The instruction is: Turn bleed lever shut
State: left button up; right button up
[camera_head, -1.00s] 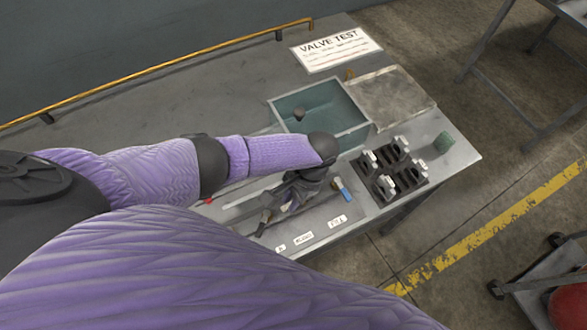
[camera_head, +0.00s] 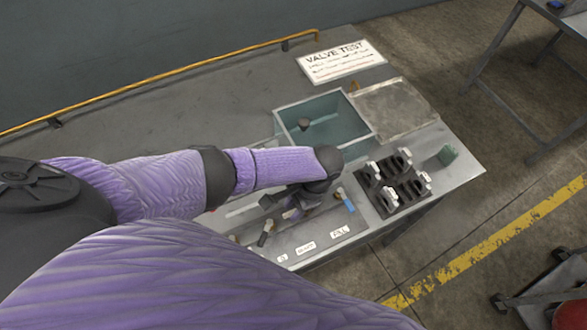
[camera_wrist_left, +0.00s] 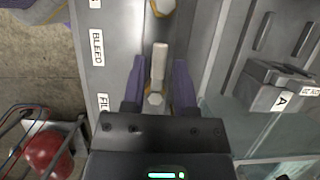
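The bleed lever, a pale handle (camera_wrist_left: 160,61), lies between the two purple fingers of my left gripper (camera_wrist_left: 158,88) in the left wrist view. Gaps show on both sides of it, so the gripper is open around it. The BLEED label (camera_wrist_left: 97,47) is to its left. In the head view my left gripper (camera_head: 290,208) is low over the valve panel, behind the BLEED label (camera_head: 306,247), and hides most of the lever. My right gripper is out of view.
Another lever (camera_head: 266,232) stands left of the gripper. An open teal-lined bin (camera_head: 347,136) is behind, with a metal plate (camera_head: 392,110) beside it. A yellow rail (camera_head: 200,70) runs along the back.

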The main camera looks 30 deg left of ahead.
pick_arm(q)
jog(key=shift+o, duration=0.8)
jog(key=shift+r, duration=0.1)
jog(key=p+v, duration=0.2)
jog(key=v, duration=0.7)
jog(key=shift+w+r, duration=0.2)
jog(key=shift+r, duration=0.15)
jog(key=shift+d, duration=0.15)
